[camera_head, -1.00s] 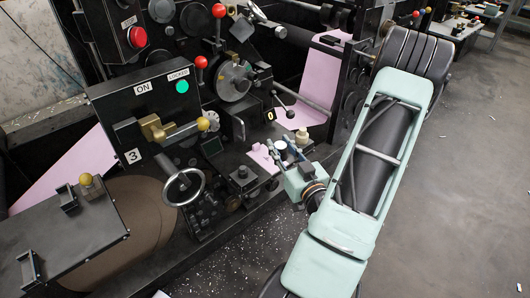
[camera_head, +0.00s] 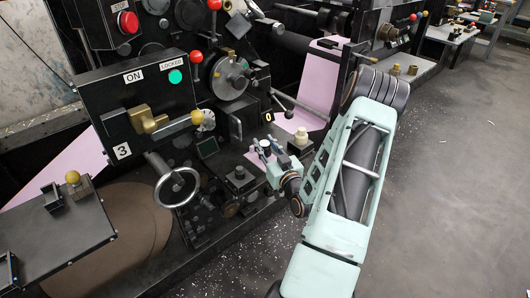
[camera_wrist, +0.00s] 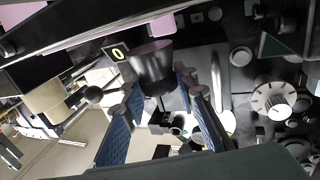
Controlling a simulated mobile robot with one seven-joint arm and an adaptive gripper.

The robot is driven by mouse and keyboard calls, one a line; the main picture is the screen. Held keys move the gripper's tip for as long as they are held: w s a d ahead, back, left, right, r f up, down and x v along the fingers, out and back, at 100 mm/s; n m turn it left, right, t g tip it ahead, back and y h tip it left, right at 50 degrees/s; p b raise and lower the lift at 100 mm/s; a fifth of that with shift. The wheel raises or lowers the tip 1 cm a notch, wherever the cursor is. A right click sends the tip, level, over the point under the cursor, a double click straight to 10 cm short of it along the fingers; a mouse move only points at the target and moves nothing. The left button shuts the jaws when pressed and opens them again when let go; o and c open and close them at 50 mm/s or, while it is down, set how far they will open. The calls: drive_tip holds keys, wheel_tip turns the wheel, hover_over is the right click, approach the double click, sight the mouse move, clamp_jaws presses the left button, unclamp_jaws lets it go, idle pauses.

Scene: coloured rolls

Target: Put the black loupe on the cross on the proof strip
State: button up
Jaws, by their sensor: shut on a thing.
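The black loupe (camera_wrist: 152,68), a dark tapered cup with a purplish top face, sits between the blue textured fingers of my gripper (camera_wrist: 163,100) in the wrist view. My gripper is shut on it. In the head view my gripper (camera_head: 267,150) is over a small pink sheet, which looks like the proof strip (camera_head: 253,158), on the press's front ledge. The loupe is too small to make out there. I cannot see the cross, and cannot tell whether the loupe touches the strip.
A cream stepped knob (camera_head: 300,138) stands just right of my gripper. A black knobbed block (camera_head: 240,179) is at lower left, and a handwheel (camera_head: 177,188) is farther left. A ball-ended lever (camera_head: 286,108) is behind. Open floor (camera_head: 440,200) lies at right.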

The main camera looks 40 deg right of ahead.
wheel_tip(320, 180, down, 2)
drive_tip(key=shift+s+f, duration=0.1)
drive_tip(key=shift+f, duration=0.15)
drive_tip(key=shift+r, duration=0.1)
drive_tip(key=o, duration=0.7)
drive_tip(key=shift+f+b, duration=0.2)
drive_tip(key=shift+b, duration=0.15)
drive_tip(key=o, duration=0.4)
drive_tip(key=shift+r, duration=0.1)
drive_tip(key=shift+o, duration=0.2)
drive_tip(key=shift+r, duration=0.15)
drive_tip(key=p+v, duration=0.2)
drive_tip(key=v, duration=1)
